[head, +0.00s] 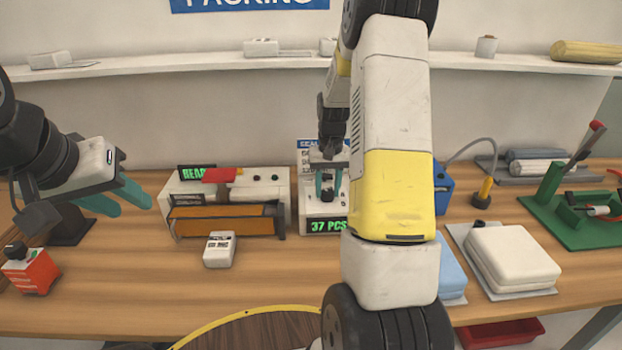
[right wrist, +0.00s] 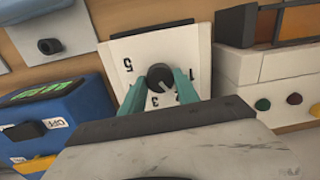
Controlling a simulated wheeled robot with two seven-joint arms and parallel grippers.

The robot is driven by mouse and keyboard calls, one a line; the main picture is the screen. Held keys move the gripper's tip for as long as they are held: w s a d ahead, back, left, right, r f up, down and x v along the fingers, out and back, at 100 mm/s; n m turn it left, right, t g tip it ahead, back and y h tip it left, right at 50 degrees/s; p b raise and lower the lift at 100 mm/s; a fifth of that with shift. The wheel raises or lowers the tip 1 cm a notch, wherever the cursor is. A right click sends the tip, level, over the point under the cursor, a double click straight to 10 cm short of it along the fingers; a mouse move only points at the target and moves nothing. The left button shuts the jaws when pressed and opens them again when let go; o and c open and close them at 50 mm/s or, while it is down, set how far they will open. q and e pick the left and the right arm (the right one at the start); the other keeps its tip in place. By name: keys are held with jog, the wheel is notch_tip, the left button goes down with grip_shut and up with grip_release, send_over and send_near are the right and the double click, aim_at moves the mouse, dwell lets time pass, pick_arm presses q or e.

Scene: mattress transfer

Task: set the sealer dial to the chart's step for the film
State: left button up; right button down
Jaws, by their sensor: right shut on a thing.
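The sealer (head: 183,190) is a white machine with an orange front bar, a red top piece and a partly hidden green "REA…" display. The dial is a black knob (right wrist: 160,75) on a white plate (right wrist: 192,48) marked with numbers; 5, 1, 2 and 3 show. My right gripper (right wrist: 161,90) is shut on the knob, a teal finger on each side. A pale mark shows on the knob, but its exact setting is unclear. The chart (head: 306,143) behind is mostly hidden by my right arm. My left gripper (head: 133,203) is open and empty, left of the sealer.
A "37 PCS" display (head: 328,226) sits below the dial plate. A blue box (head: 442,190), white pad stack (head: 512,257) and green press (head: 575,222) stand right. A red box (head: 30,272) is front left.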

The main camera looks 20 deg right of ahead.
aim_at(328, 191)
jog(key=c, duration=0.9)
grip_release()
jog(key=shift+d+r, duration=0.1)
jog(key=shift+r, duration=3.85)
